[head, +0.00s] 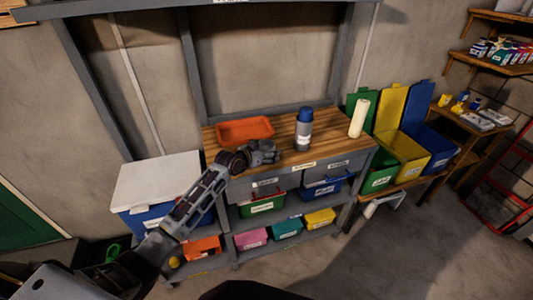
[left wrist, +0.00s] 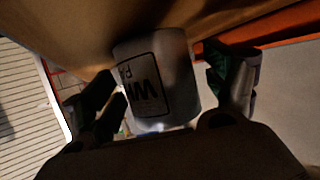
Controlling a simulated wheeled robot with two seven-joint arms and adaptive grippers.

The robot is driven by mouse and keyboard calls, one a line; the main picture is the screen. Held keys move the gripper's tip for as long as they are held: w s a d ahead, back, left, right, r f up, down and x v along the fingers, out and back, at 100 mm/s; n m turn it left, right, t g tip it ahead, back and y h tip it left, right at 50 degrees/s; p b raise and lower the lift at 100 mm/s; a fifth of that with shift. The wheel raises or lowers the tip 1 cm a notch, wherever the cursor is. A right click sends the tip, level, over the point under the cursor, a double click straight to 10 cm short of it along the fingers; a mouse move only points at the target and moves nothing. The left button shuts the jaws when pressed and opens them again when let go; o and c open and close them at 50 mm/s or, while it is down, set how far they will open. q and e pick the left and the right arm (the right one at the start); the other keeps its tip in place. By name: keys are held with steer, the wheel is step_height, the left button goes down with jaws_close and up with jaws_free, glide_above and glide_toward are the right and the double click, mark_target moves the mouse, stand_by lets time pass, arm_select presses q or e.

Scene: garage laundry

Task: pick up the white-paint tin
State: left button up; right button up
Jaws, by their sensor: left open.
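The white-paint tin (left wrist: 153,85) shows in the left wrist view as a pale cylinder with a black-lettered label, partly cut off, beginning "WH". It lies between the two dark fingers of my left gripper, which are open, one on each side. I cannot tell whether either finger touches it. In the head view my left gripper (head: 265,152) is low over the front part of the wooden workbench top (head: 345,148). The tin cannot be made out there behind the gripper. My right gripper is not in view.
An orange tray (head: 245,130) lies just behind my left gripper. A grey bottle with a blue cap (head: 303,130) stands to its right, and a cream roll (head: 358,118) farther right. A white-lidded box (head: 155,182) is left of the bench. Coloured bins fill the shelves below.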

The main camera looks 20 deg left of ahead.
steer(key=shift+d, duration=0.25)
arm_select(q)
steer(key=c, duration=1.2)
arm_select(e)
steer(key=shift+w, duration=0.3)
arm_select(q)
steer(key=shift+r, duration=0.15)
step_height(320, 180, up, 10)
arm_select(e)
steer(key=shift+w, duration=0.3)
